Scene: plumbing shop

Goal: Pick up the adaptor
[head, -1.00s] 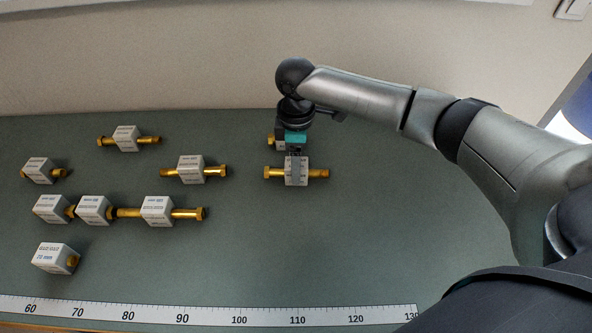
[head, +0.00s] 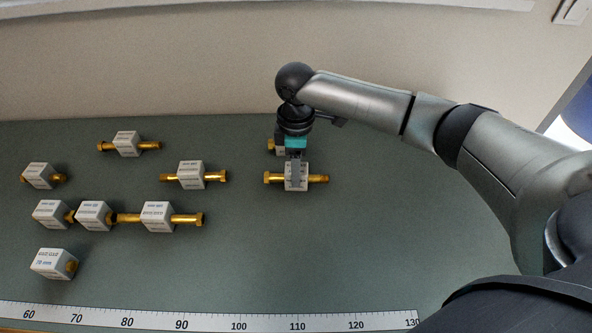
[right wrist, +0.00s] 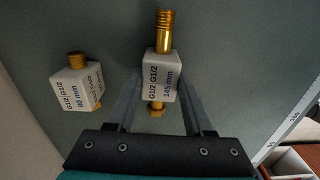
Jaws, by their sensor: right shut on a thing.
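The adaptor in my right gripper is a white block with brass threaded ends, labelled "G1/2 G1/2 145 mm"; it shows in the head view (head: 319,179) and the right wrist view (right wrist: 158,72). My right gripper (head: 296,177) comes down from above and is shut on its white block, one finger on each side. The adaptor lies level, at or close to the green surface; I cannot tell if it is lifted clear. My left gripper is not in view.
Another adaptor, labelled 90 mm (right wrist: 76,84), lies close by, partly hidden behind my gripper in the head view (head: 271,145). Several similar adaptors (head: 190,175) lie to the left. A ruler (head: 210,315) runs along the front edge. The surface right of the gripper is clear.

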